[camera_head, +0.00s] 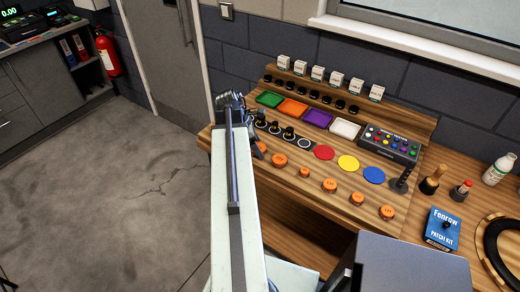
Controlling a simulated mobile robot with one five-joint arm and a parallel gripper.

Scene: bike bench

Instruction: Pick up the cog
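My gripper (252,131) is at the far end of my pale arm, over the left end of the wooden bench (330,226). It is dark and partly hidden by my arm, and its fingers are too small to read as open or shut. I cannot make out for certain which thing is the cog. A row of small dark parts (288,133) stands on the bench just right of my gripper. Several orange round pieces (279,160) lie along the front of the bench, the leftmost close to my gripper. Whether anything is between the fingers is hidden.
Green, orange, purple and white trays (317,119) stand behind, with small boxes (336,79) on a shelf above. Red, yellow and blue discs (348,162) lie mid-bench. A button box (389,143), bottles (433,180) and a blue patch kit (441,229) are at right. Floor at left is clear.

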